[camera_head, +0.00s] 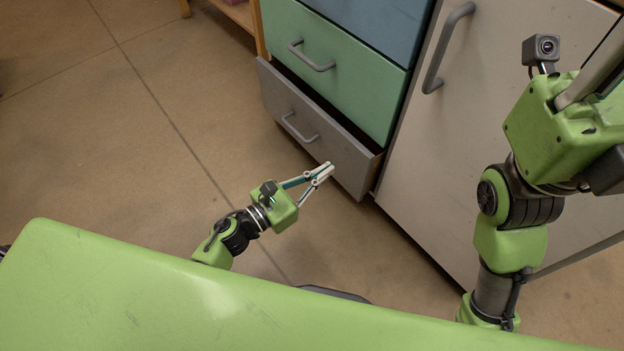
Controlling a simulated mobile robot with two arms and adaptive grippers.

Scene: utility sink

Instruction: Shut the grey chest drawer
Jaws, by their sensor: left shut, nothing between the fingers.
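The grey chest drawer (322,142) is the bottom drawer of the chest and stands partly pulled out, with a dark gap above its front. Its grey bar handle (299,128) is on the left half of the front. My left gripper (327,170) is shut and empty, with its tips at the lower middle of the drawer front in the picture. I cannot tell whether the tips touch it. My right arm (510,220) rises at the right; its gripper fingers are out of view.
A green drawer (345,80) and a blue drawer (385,25) above look shut. A light cabinet door (450,150) with a grey handle (440,50) stands right of the chest. A wooden shelf (240,15) is at the back left. The brown floor (130,130) at left is clear.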

